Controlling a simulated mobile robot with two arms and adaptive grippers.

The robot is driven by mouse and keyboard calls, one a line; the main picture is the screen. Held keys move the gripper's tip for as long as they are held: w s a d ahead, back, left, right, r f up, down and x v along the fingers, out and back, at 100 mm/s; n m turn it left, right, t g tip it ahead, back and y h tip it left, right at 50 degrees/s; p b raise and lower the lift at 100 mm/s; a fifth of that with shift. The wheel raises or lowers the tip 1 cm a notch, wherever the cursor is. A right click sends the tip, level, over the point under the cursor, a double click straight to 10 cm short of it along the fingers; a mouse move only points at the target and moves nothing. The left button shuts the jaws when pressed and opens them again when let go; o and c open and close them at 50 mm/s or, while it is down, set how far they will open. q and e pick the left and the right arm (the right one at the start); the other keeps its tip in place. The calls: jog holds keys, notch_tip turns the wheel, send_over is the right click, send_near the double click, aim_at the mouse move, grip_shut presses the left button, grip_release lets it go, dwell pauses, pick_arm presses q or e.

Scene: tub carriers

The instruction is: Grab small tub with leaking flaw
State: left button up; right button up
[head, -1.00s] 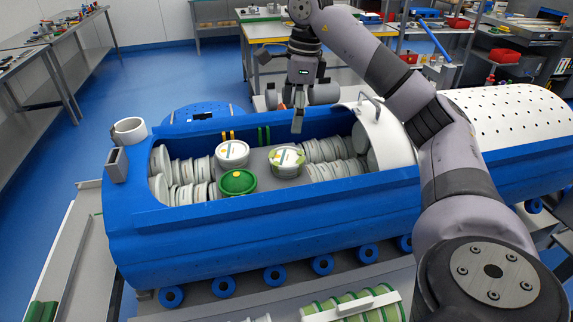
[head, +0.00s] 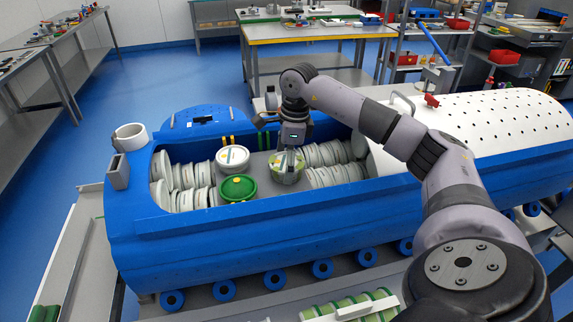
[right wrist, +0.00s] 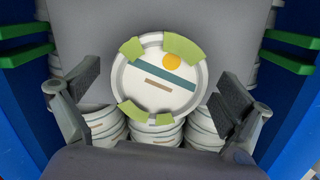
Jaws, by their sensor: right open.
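Three tubs stand upright on the grey middle deck of the blue carrier (head: 260,240). One has a white lid with green patches (head: 278,176), one a plain whitish lid (head: 232,156), one a green lid (head: 238,187). My right gripper (head: 287,160) is open, pointing down just over the green-patched tub and partly hiding it. In the right wrist view, this tub (right wrist: 158,95) lies between the spread fingers (right wrist: 160,85), with a gap on both sides. Its lid has a yellow dot and a teal stripe. I cannot make out a leak. My left gripper is not in view.
Rows of tubs on edge (head: 325,154) fill both ends of the carrier's opening. The carrier's white perforated cover (head: 490,120) is at right, with a handle. Yellow and green strips line the far inner wall. A table (head: 318,32) stands behind.

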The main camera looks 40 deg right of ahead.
jog(key=shift+c, duration=0.3)
jog(key=c, duration=1.3)
